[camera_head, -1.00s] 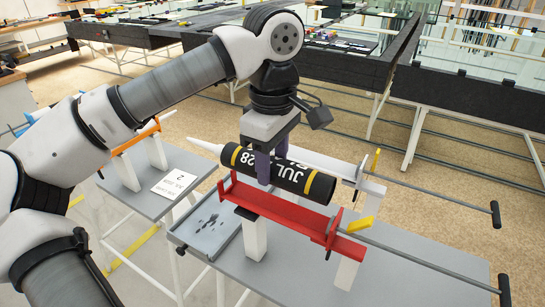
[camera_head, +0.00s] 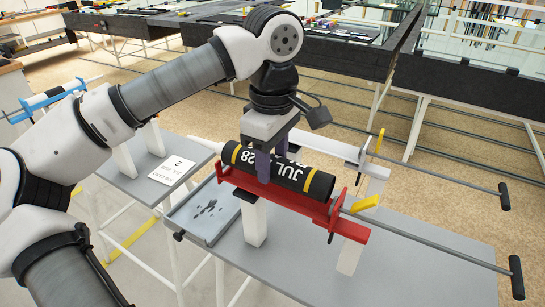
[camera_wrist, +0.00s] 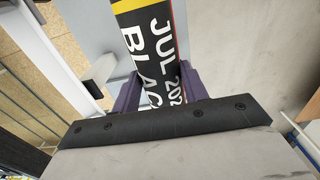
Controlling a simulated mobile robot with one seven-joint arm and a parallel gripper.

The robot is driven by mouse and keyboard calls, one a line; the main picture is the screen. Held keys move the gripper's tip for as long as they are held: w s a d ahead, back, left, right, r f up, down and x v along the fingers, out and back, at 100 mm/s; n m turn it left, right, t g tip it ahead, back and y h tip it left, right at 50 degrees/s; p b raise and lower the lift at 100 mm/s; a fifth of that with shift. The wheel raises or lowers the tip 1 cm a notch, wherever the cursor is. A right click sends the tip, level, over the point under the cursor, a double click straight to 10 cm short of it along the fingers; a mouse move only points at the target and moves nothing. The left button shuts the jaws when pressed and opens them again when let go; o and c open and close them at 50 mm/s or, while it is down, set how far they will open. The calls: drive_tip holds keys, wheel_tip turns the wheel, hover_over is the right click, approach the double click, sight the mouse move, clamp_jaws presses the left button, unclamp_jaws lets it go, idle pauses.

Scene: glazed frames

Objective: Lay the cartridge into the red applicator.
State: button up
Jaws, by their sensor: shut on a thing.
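The black cartridge (camera_head: 317,183) has yellow bands, white lettering reading "JUL" and a pale nozzle pointing left. My gripper (camera_head: 270,170) is shut on it near its middle, and the cartridge lies sideways. In the wrist view, the cartridge (camera_wrist: 150,40) runs between the two purple fingers (camera_wrist: 157,92). The red applicator (camera_head: 349,228) stands on posts on the grey bench, with a yellow trigger and a long rod to the right. The cartridge is lined up along its cradle, directly over or partly within it. I cannot tell whether it touches the bottom, since the red front edge hides its underside.
A white applicator (camera_head: 335,147) stands just behind the red one, its rod reaching right. A blue applicator (camera_head: 52,97) is at the far left. A stained tray (camera_head: 205,213) and a white card (camera_head: 173,171) lie left of the red applicator. The bench front (camera_head: 420,270) is clear.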

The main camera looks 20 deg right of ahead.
idle(0.4)
drive_tip(key=shift+f+b, duration=0.4)
idle(0.4)
drive_tip(key=shift+f+b, duration=0.8)
drive_tip(key=shift+f, duration=0.25)
drive_tip(key=shift+f, duration=0.15)
idle(0.4)
drive_tip(key=o, duration=1.4)
drive_tip(key=shift+c, duration=0.2)
